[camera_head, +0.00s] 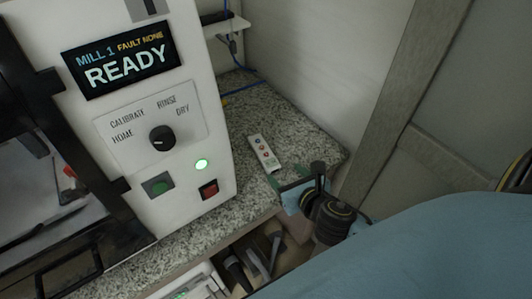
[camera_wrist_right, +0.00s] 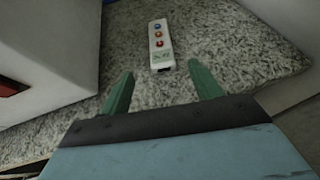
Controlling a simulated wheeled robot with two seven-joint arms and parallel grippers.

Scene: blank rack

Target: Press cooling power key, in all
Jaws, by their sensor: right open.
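A slim white remote (camera_head: 264,153) with coloured round buttons lies on the speckled grey counter, to the right of the milling machine. In the right wrist view the remote (camera_wrist_right: 160,45) shows a blue button at its far end, reddish buttons below it and a greenish marking at its near end. The button labels are too small to read. My right gripper (camera_head: 290,178) is open and empty, just on the near side of the remote. In the right wrist view its two green fingers (camera_wrist_right: 161,84) point toward the remote, apart from it. My left gripper is not in view.
The white mill (camera_head: 185,205) stands at the left with a READY screen (camera_head: 123,63), a dial (camera_head: 162,138), a green button (camera_head: 157,184) and a red switch (camera_head: 209,189). A wall bounds the counter (camera_head: 300,130) behind. Dark items lie below the counter's front edge.

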